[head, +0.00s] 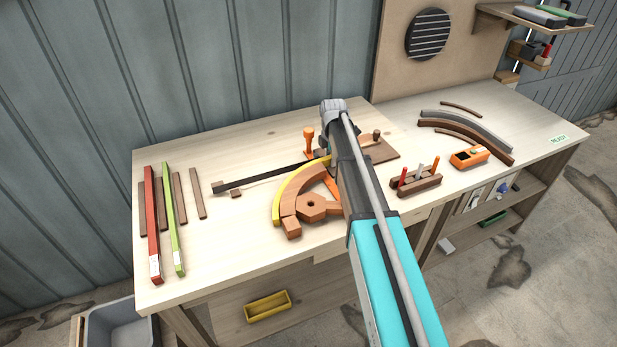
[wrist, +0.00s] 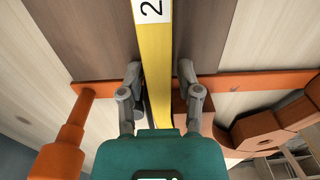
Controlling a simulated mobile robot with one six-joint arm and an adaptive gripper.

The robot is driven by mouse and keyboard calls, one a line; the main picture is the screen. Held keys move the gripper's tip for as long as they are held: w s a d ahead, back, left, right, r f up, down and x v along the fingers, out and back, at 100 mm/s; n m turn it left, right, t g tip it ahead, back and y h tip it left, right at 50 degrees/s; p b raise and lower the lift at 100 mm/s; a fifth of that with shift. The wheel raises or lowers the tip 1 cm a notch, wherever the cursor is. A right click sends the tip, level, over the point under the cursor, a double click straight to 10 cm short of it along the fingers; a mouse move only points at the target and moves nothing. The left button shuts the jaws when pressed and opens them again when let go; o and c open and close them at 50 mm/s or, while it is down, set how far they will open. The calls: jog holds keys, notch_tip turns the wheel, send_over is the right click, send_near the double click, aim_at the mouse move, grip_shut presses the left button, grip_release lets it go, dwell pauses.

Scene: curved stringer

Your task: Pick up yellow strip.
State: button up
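The yellow strip (head: 277,207) lies curved along the outer edge of a brown wooden form (head: 298,192) on the workbench; its far part is hidden behind my arm. In the wrist view the yellow strip (wrist: 153,55) runs up the middle and carries a white label with a "2". My gripper (wrist: 159,72) has one finger on each side of the strip. The fingers look apart, with a gap visible at the right; whether the left one touches is unclear. In the head view my arm hides the gripper.
An orange bar (wrist: 245,83) crosses under the strip, with an orange handle (wrist: 68,135) at left. Red (head: 152,220) and green (head: 173,220) strips lie at the bench's left. A tool rack (head: 416,181) and orange plane (head: 469,157) stand right.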

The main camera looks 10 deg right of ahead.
grip_shut()
jog(key=shift+r, duration=0.15)
notch_tip(320, 180, up, 10)
jog(key=p, duration=1)
jog(key=shift+f, duration=0.2)
dwell(1.0)
